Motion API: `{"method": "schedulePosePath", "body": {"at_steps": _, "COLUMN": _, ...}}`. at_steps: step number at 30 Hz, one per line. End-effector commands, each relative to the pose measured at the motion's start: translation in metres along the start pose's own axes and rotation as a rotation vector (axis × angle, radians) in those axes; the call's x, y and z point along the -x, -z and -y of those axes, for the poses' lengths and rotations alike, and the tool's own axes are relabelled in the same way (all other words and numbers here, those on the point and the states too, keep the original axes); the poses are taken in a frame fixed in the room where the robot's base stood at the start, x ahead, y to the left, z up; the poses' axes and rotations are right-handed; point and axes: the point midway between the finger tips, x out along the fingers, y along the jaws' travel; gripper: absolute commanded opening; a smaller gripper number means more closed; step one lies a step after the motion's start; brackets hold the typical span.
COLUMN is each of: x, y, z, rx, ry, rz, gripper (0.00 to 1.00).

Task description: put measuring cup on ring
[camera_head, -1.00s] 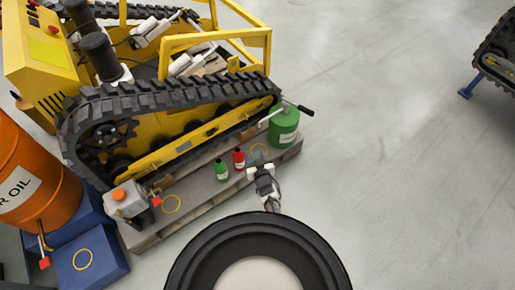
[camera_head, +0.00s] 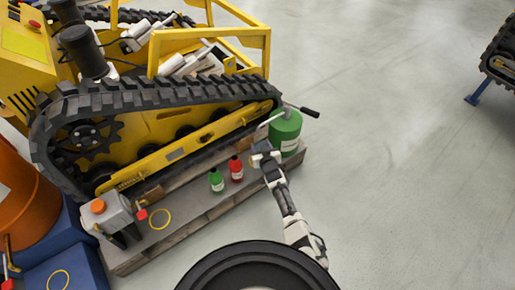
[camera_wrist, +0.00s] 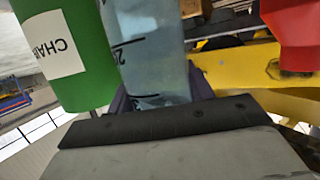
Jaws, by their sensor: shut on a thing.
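The measuring cup (camera_wrist: 150,50) is clear, bluish and marked with dark graduations. It stands between the fingers of my gripper (camera_wrist: 160,98) in the wrist view, and the gripper is shut on it. In the head view my gripper (camera_head: 264,152) is over the right end of the wooden pallet, beside the green can; the cup is small and mostly hidden there. One yellow ring (camera_head: 160,219) lies on the pallet near the grey container. Another yellow ring (camera_head: 58,281) lies on the blue block at the lower left. I cannot tell whether the cup touches the pallet.
A green can (camera_head: 285,130) with a spout stands right of my gripper. A red bottle (camera_head: 236,169) and a green bottle (camera_head: 217,181) stand to the left. A grey container (camera_head: 115,216) is farther left. The tracked carrier (camera_head: 150,130) rises behind.

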Motion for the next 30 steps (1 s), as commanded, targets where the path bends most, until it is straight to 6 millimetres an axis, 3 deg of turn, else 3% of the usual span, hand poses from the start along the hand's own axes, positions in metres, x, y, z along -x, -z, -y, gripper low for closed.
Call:
{"method": "schedulePosePath", "body": {"at_steps": 6, "x": -0.035, "y": 0.004, "z": 0.002, "rx": 0.003, "ry": 0.003, "rz": -0.004, "gripper": 0.12}}
{"method": "schedulePosePath", "body": {"at_steps": 12, "x": -0.054, "y": 0.013, "z": 0.001, "rx": 0.001, "ry": 0.002, "rz": -0.002, "gripper": 0.12}}
{"method": "schedulePosePath", "body": {"at_steps": 17, "x": -0.058, "y": 0.017, "z": 0.0, "rx": -0.001, "ry": 0.0, "rz": -0.001, "gripper": 0.12}}
{"method": "schedulePosePath", "body": {"at_steps": 26, "x": -0.068, "y": -0.014, "z": 0.0, "rx": 0.0, "ry": 0.0, "rz": -0.001, "gripper": 0.12}}
{"method": "schedulePosePath", "body": {"at_steps": 30, "x": -0.068, "y": -0.016, "z": 0.0, "rx": 0.0, "ry": 0.0, "rz": -0.001, "gripper": 0.12}}
